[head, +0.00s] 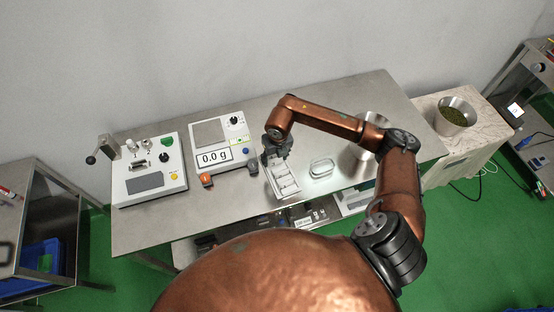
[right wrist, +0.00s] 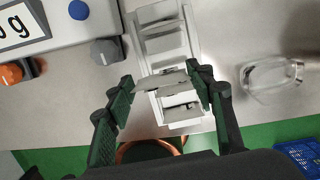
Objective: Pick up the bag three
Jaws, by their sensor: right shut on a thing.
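A white rack (head: 288,190) with several compartments stands near the front edge of the table, right of the scale. It also shows in the right wrist view (right wrist: 193,45), with small whitish bags in its slots. My right gripper (head: 272,158) is over the rack's left and far part. In the right wrist view, the dark fingers of my right gripper (right wrist: 163,88) lie on either side of the rack, shut on a pale bag (right wrist: 160,83) that sits tilted between them. The bag's contact with the fingertips is small and hard to see. My left gripper is not in view.
A scale (head: 213,136) reading 0.0 g and a control box (head: 148,184) with a lever stand left of the rack. A clear glass container (head: 321,167) and a metal cylinder (head: 362,165) stand to the right. A metal pot (head: 457,112) with green contents is farther right.

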